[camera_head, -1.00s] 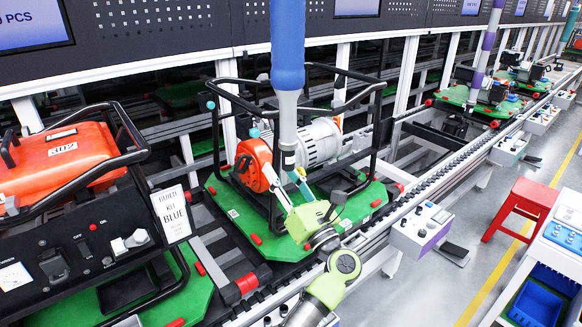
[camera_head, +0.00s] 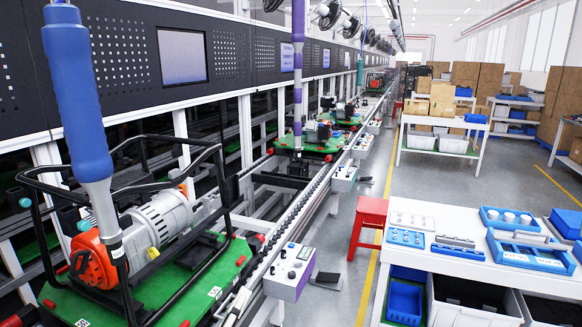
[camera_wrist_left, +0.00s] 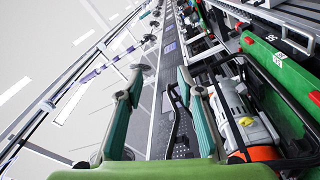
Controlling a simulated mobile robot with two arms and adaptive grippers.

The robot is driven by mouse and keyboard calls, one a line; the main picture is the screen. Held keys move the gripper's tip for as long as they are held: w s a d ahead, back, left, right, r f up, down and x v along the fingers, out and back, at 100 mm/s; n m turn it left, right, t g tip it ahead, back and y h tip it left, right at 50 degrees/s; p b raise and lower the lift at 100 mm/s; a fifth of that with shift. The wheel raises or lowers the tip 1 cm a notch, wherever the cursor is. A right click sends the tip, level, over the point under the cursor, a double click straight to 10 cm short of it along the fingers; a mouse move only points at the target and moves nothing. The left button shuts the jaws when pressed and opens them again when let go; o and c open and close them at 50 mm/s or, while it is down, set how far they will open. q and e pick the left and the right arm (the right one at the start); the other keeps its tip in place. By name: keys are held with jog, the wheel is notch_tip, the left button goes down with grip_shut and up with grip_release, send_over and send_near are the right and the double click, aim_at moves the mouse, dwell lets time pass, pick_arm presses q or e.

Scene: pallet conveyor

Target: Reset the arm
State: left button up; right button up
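My left gripper (camera_wrist_left: 159,75) shows in the left wrist view. Its two green-grey fingers stand well apart with nothing between them, so it is open. The wrist view looks along the line, tilted, with the engine unit (camera_wrist_left: 250,125) in its black frame at the right, apart from the fingers. In the head view I cannot make out the left gripper clearly. My right gripper is in neither view.
A blue-handled hanging tool (camera_head: 75,95) stands before the orange and silver engine unit (camera_head: 160,222) on a green pallet (camera_head: 205,270). The conveyor runs away to the back. A control box (camera_head: 290,270), red stool (camera_head: 368,222) and white table (camera_head: 455,270) stand to the right.

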pick_arm(q)
jog(key=s+f+m+g+y, duration=0.1)
jog(key=s+f+m+g, duration=0.75)
jog(key=s+f, duration=0.65)
jog(key=s+a+f+m+g+y, duration=0.1)
jog(key=s+a+f+g+y, duration=0.15)
jog(key=s+a, duration=0.4)
jog(key=s+a+f+m+g+y, duration=0.2)
jog(key=s+a+f+g, duration=0.15)
jog(key=s, duration=0.55)
notch_tip(320, 180, down, 27)
jog(key=s+g, duration=0.1)
jog(key=g, duration=0.1)
jog(key=s+a+f, duration=0.2)
jog(key=s+f, duration=1.4)
jog(key=s, duration=0.1)
jog(key=shift+s+f+g, duration=0.3)
jog(key=shift+f+g, duration=0.05)
jog(key=shift+g, duration=0.1)
